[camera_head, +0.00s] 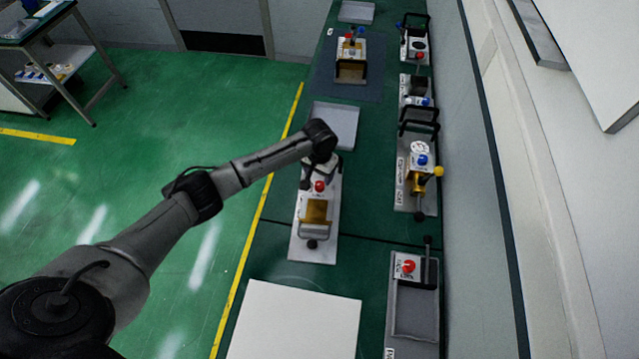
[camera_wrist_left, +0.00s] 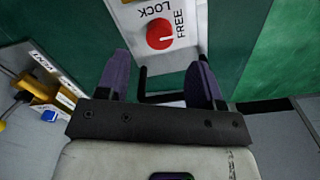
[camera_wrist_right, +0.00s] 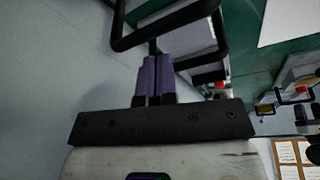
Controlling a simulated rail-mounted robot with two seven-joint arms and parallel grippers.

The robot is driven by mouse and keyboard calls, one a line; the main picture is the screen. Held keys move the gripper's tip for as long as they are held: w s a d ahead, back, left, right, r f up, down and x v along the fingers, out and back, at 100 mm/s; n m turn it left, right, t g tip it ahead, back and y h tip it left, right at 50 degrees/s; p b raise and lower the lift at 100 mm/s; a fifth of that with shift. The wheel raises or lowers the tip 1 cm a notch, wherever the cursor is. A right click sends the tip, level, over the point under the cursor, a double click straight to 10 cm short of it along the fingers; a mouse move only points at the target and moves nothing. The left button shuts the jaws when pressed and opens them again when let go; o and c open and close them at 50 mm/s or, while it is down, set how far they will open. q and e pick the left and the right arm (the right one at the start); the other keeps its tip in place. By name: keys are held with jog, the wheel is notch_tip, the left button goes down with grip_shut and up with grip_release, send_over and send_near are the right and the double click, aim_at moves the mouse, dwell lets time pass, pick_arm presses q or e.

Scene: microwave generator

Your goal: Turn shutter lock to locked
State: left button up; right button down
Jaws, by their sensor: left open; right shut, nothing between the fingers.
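A round red knob (camera_wrist_left: 160,34) sits on a white plate with the words LOCK and FREE beside it in the left wrist view. It also shows in the head view (camera_head: 319,186), just above an orange-brown box front. Which word the knob is set to, I cannot tell. My left gripper (camera_wrist_left: 162,68) is open and empty, with the knob ahead of and between its fingers, apart from them. In the head view the left wrist hides most of the gripper. My right gripper (camera_wrist_right: 155,78) is shut and empty in the right wrist view, close to a black bar handle (camera_wrist_right: 165,28).
A yellow-handled station with a blue knob (camera_head: 423,160) stands to the right. Another red knob (camera_head: 408,266) is on a grey tray unit at the lower right. A white panel (camera_head: 295,325) lies in front. A grey tray (camera_head: 335,118) lies beyond the left wrist.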

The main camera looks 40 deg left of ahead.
aim_at(319, 185)
pick_arm(q)
jog(key=shift+f, duration=3.15)
jog(key=shift+c, duration=0.2)
jog(key=c, duration=0.9)
